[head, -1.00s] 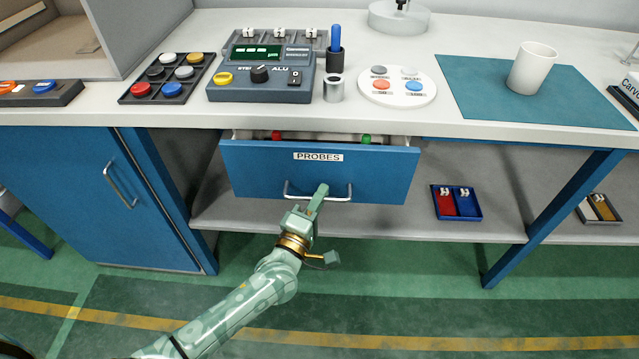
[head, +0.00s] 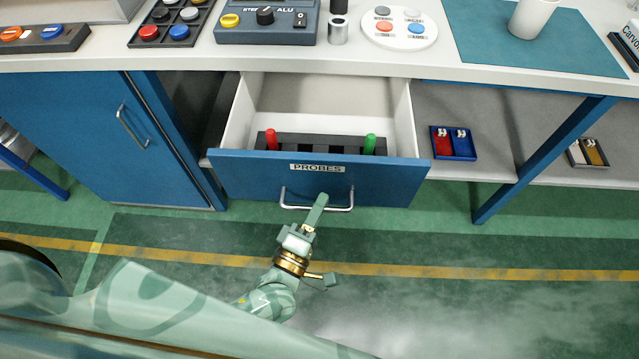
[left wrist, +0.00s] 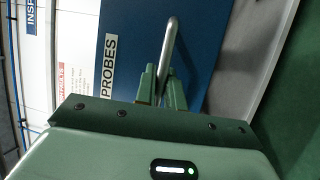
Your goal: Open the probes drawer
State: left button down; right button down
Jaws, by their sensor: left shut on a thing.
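The probes drawer (head: 240,176) is blue with a white PROBES label and stands well out from under the bench top in the head view. Its white inside shows, with a dark rack (head: 318,144) holding a red probe (head: 271,139) and a green probe (head: 369,144). The silver bar handle (head: 338,208) is on its front. My left gripper (head: 318,205) is shut on the handle near its middle. In the left wrist view the fingers (left wrist: 161,85) close around the handle bar (left wrist: 170,45), beside the label. My right gripper is not in view.
The white bench top (head: 300,62) carries a control box (head: 270,25), a round button plate (head: 407,42) and a cup (head: 530,18). A blue cabinet door (head: 90,125) is at left. A shelf tray (head: 454,143) and a table leg (head: 540,160) are at right.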

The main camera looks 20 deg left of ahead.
pick_arm(q)
jog(key=shift+s+d, duration=0.25)
jog(key=shift+s, duration=0.6)
jog(key=shift+s+d, duration=0.25)
jog(key=shift+s, duration=0.6)
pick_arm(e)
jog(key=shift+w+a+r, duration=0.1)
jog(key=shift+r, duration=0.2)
pick_arm(q)
jog(key=c, duration=1.5)
grip_release()
